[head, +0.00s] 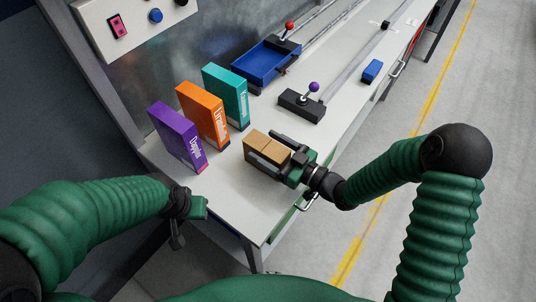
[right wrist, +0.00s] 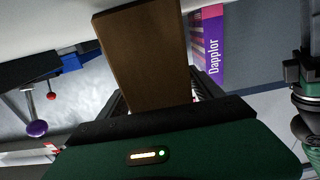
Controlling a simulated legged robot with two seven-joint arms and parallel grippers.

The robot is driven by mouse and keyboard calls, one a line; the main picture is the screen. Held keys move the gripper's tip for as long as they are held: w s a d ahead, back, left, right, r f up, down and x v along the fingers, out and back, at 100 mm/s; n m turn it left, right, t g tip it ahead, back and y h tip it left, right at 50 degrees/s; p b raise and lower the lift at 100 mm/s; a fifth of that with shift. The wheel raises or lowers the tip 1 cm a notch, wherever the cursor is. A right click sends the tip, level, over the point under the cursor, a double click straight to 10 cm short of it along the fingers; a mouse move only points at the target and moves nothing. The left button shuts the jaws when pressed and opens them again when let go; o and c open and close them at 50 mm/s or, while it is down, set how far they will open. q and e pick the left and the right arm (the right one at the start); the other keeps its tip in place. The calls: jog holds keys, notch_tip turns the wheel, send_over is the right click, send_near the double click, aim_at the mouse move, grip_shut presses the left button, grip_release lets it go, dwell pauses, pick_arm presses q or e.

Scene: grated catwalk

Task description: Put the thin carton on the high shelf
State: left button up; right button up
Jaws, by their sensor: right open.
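A tan cardboard carton (head: 267,146) stands on the pale bench, with a line across its top. My right gripper (head: 264,151) is open, its fingers on either side of this carton. In the right wrist view the brown carton (right wrist: 143,55) rises between the fingers; I cannot tell whether they touch it. Three thin upright cartons stand behind it: purple (head: 178,136), orange (head: 203,114) and teal (head: 227,95). The purple carton (right wrist: 209,38) also shows in the right wrist view. My left gripper (head: 190,208) is by the bench's near left edge; its jaws are unclear. I see no high shelf clearly.
A blue tray (head: 263,66) and a black lever box with a purple knob (head: 313,87) stand farther along the bench. A small blue block (head: 372,71) lies near the right edge. A control panel (head: 135,20) is on the back wall. Bare bench lies in front of the cartons.

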jog(key=shift+a, duration=0.3)
jog(key=c, duration=0.9)
jog(key=shift+d, duration=0.1)
jog(key=c, duration=0.7)
grip_shut()
jog(key=shift+r, duration=0.15)
